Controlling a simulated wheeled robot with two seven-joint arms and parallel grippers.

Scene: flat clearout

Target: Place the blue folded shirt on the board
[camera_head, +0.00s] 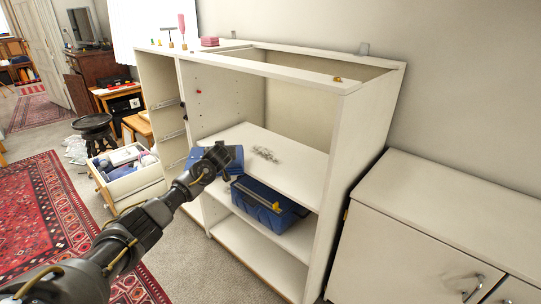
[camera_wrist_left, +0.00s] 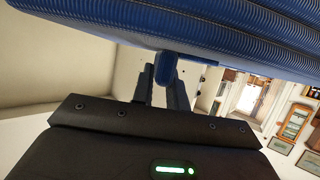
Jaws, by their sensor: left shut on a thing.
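The blue folded shirt (camera_head: 236,158) is at the left part of the upper shelf board (camera_head: 294,167) in the open cream cabinet, in the head view. My left gripper (camera_head: 222,156) is in front of it and shut on it. In the left wrist view the ribbed blue shirt (camera_wrist_left: 225,25) fills the top, and the fingers of my left gripper (camera_wrist_left: 165,75) close on a small blue part at its lower edge. I cannot tell whether the shirt touches the board. My right gripper is not in view.
A clear wiry item (camera_head: 264,154) lies on the board right of the shirt. A blue crate (camera_head: 268,203) stands on the shelf below. The cabinet's right side panel (camera_head: 345,170) and front top rail (camera_head: 270,72) bound the opening. The board's right part is bare.

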